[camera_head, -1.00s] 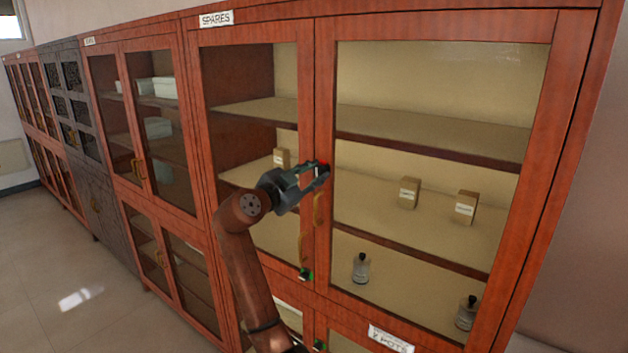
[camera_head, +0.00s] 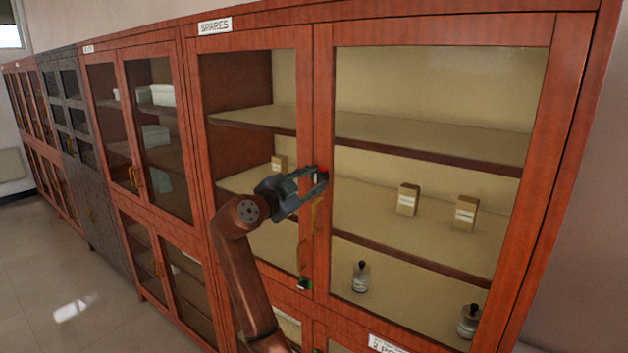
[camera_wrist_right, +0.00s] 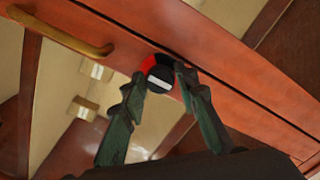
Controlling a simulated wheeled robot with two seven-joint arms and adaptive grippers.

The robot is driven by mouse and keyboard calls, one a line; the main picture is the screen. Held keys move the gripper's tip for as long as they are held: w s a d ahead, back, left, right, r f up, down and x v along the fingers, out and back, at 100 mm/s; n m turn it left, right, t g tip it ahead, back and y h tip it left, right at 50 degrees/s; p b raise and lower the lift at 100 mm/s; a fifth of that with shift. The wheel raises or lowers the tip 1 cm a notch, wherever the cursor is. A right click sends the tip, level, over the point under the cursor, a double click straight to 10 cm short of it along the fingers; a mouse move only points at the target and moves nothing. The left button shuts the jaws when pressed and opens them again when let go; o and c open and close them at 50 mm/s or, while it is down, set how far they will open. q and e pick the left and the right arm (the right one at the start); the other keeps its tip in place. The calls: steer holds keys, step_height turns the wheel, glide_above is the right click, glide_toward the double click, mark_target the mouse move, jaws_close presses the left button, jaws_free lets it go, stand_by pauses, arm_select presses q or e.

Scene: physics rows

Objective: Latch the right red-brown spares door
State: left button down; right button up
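The right red-brown spares door (camera_head: 325,130) has a glass pane and a brass handle (camera_head: 317,215), and looks closed against its frame. A round black latch knob with a white bar (camera_wrist_right: 158,80) and a red edge sits on the door frame. My right gripper (camera_head: 321,176) is at this knob, above the handle. In the wrist view its fingers (camera_wrist_right: 160,84) are apart, one on each side of the knob; whether they touch it is unclear. In the head view the fingers mostly hide the knob. My left gripper is not in view.
The left spares door (camera_head: 305,150) has its own handle (camera_head: 302,255) and a latch with green (camera_head: 304,284) below. Small boxes (camera_head: 408,199) and bottles (camera_head: 361,277) stand behind the glass. Other cabinets (camera_head: 150,120) line the wall leftward; floor (camera_head: 60,270) there is clear.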

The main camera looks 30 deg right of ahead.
steer(key=shift+o, duration=1.4)
steer(key=v, duration=1.2)
